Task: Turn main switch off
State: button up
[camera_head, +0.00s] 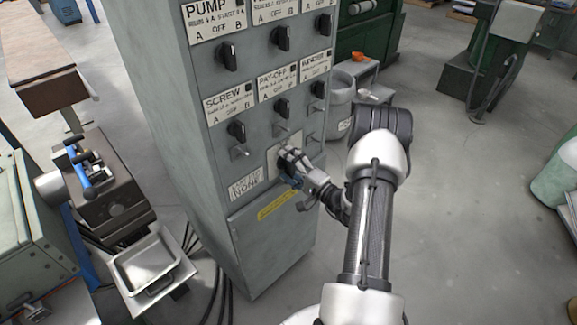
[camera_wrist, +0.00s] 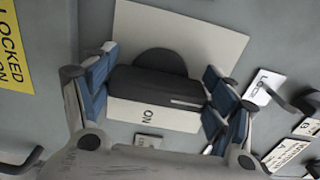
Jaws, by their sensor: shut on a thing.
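The main switch (camera_wrist: 150,86) is a black knob with a rounded base on a white plate (camera_wrist: 215,38), low on the grey cabinet front. The knob's bar lies crosswise in the wrist view, with a pale mark near its right end. "ON" is printed on the plate below it there. My gripper (camera_wrist: 157,92) is shut on the knob, with blue pads at both ends of the bar. In the head view my gripper (camera_head: 292,168) is against the cabinet's lower panel and hides most of the switch.
The grey cabinet (camera_head: 185,130) carries several black knobs above, including one under the "SCREW" label (camera_head: 232,102). Metal levers (camera_head: 240,152) stick out near the switch. A yellow label (camera_head: 277,204) is below. A bench machine (camera_head: 105,190) stands left; open floor lies right.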

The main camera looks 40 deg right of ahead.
jog(key=o, duration=1)
jog(key=shift+o, duration=0.2)
jog(key=s, duration=1.2)
jog(key=shift+d, duration=0.45)
